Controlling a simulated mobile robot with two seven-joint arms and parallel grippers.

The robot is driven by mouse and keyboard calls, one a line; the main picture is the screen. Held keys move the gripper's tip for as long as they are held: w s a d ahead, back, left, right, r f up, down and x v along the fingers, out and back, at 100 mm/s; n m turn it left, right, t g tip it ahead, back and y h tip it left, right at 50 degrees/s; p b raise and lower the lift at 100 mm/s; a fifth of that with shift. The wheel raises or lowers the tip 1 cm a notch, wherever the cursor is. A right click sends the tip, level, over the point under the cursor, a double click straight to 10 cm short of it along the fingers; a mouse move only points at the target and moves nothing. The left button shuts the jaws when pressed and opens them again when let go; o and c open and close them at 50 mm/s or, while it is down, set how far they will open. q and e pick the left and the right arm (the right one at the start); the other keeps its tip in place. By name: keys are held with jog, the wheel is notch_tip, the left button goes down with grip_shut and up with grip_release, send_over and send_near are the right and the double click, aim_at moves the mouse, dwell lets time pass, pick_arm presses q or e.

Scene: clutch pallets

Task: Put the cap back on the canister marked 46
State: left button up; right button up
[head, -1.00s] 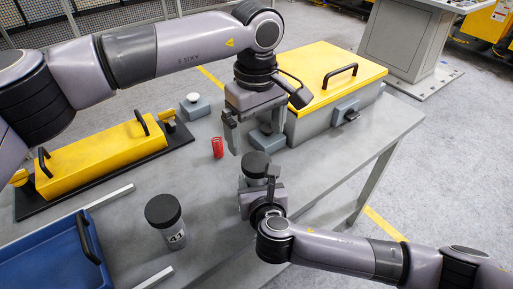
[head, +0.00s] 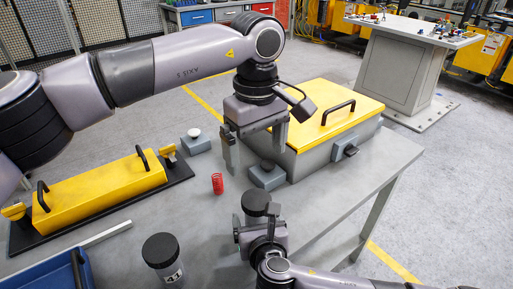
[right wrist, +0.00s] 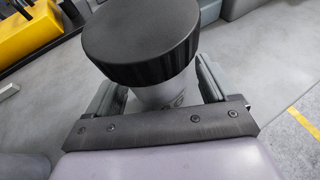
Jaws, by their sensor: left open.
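A grey canister with a wide black top (head: 256,202) stands near the table's front edge. In the right wrist view its ribbed black cap (right wrist: 142,42) covers the upper end, and its pale body (right wrist: 162,94) carries a mark too cut off to read. My right gripper (head: 257,221) has its fingers on both sides of this body, below the cap; whether they press on it is unclear. A second black-topped canister (head: 162,258), marked 41, stands to the left. My left gripper (head: 256,160) is open and empty above the table, behind the first canister.
A red spring (head: 217,183) stands on the table, near grey blocks (head: 267,175). A yellow-lidded grey box (head: 330,112) is at the back right. A yellow handled cover (head: 95,192) on a black base and a blue tray (head: 45,272) are on the left.

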jog(key=shift+s, duration=0.1)
jog(key=shift+p+v, duration=0.3)
jog(key=shift+v, duration=3.2)
